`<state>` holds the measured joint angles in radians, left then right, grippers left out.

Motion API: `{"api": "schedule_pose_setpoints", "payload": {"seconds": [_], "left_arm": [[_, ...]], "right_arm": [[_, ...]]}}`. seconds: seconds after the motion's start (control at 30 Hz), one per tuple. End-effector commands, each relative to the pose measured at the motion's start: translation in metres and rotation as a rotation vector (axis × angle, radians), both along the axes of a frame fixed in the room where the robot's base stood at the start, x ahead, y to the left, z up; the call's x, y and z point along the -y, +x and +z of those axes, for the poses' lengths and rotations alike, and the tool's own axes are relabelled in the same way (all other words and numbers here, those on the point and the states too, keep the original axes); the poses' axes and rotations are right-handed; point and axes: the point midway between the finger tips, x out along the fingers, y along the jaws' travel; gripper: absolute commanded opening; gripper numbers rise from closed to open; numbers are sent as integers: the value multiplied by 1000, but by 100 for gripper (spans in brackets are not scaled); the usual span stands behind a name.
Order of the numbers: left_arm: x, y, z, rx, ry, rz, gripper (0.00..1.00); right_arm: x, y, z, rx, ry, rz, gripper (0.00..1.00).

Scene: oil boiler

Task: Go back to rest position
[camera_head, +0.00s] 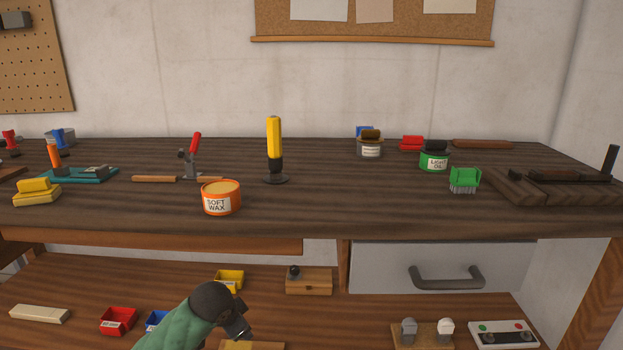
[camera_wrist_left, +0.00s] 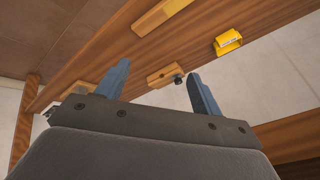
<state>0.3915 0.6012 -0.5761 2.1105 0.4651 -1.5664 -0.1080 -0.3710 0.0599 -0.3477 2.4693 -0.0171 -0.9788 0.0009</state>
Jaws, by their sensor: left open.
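My left arm rises from the bottom of the head view in a green cover with a dark wrist. My left gripper (camera_head: 238,322) is partly hidden by the wrist there and appears in front of the lower shelf. In the left wrist view, my left gripper (camera_wrist_left: 158,75) has its two blue-grey fingers wide apart with nothing between them. A wooden block with a dark knob (camera_wrist_left: 164,76) shows beyond the fingers, apart from them. My right gripper is not in view.
The workbench top (camera_head: 370,212) carries a soft wax tin (camera_head: 221,198), a yellow-handled tool (camera_head: 274,145), a light oil can (camera_head: 434,160) and a green brush (camera_head: 465,180). The lower shelf (camera_head: 70,282) holds a red bin (camera_head: 118,320) and a yellow bin (camera_head: 230,279). A drawer (camera_head: 380,268) is shut.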

Motion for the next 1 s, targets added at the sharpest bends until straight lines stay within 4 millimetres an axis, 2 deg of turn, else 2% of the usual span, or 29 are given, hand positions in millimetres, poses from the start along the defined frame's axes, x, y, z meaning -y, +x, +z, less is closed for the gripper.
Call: {"api": "schedule_pose_setpoints", "payload": {"seconds": [0.03,0.13,0.23,0.37,0.6,0.77,1.0], "left_arm": [[8,-9,17,19,-21,26,67],[17,-27,38,55,-62,93,67],[23,-49,55,78,-102,158,67],[27,-78,71,87,-143,228,67],[27,-134,90,56,-203,336,67],[26,-175,97,5,-240,403,67],[30,-242,98,-121,-293,491,67]], "right_arm": [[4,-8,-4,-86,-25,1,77],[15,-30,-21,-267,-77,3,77],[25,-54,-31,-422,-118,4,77],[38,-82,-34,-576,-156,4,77],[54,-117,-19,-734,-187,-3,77],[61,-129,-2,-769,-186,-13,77],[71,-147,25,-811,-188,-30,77]]}}
